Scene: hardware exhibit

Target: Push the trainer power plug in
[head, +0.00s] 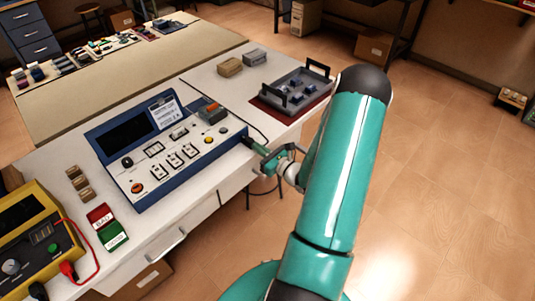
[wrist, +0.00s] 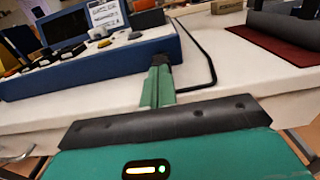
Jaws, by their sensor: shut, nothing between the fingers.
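The blue trainer (head: 165,150) stands on the white bench, with a sloped panel of switches and knobs; its blue side also shows in the wrist view (wrist: 90,72). The black power plug (head: 249,143) is at the trainer's right end, and it shows in the wrist view just beyond my fingertips (wrist: 162,59). A black cord runs from there across the bench. My gripper (head: 267,155) is shut and empty, its green fingers pointing at the plug. The fingertips are at or very near the plug; contact and how deep the plug sits cannot be told.
A grey tray with black handles (head: 296,90) sits on a dark red mat to the right. Two small boxes (head: 230,67) stand behind. Red and green cards (head: 112,236) and a yellow meter (head: 38,245) are at left.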

